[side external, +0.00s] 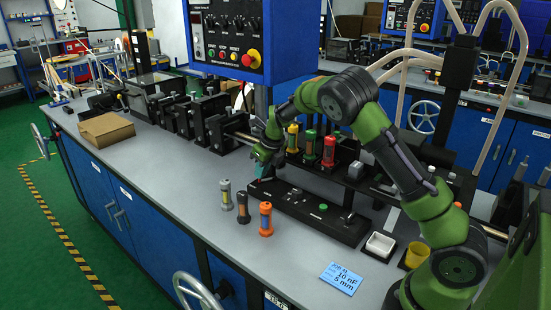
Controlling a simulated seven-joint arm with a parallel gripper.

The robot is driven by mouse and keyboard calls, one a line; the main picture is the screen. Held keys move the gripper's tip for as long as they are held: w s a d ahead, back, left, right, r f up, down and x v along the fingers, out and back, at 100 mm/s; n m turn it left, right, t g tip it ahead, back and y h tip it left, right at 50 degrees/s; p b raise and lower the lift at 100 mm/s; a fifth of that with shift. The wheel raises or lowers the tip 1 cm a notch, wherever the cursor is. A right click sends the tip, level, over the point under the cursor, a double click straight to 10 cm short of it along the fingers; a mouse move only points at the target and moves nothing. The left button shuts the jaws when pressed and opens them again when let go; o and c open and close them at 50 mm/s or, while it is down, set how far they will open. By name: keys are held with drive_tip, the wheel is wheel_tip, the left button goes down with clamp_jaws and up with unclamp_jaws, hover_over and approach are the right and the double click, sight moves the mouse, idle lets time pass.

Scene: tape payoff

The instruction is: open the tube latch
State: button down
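My gripper (261,167) is at the left end of a long black fixture (335,226), pointing down close to it. A small teal part shows at its fingertips; I cannot tell whether the fingers are open or shut, or whether they touch it. The fixture lies on the grey bench and carries a small grey block (293,194) and a green button (323,207). I cannot make out the tube latch for certain; the gripper may hide it.
Three capped tubes, grey (226,195), dark (243,208) and orange (266,219), stand in front of the fixture. Yellow (293,139), green (310,145) and red (329,151) tubes stand behind. A white tray (380,245), yellow cup (415,255) and blue card (341,278) lie right.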

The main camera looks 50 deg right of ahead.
drive_tip(key=shift+a, duration=0.25)
drive_tip(key=a+v, duration=0.1)
drive_tip(key=v, duration=0.9)
drive_tip(key=shift+w, duration=0.1)
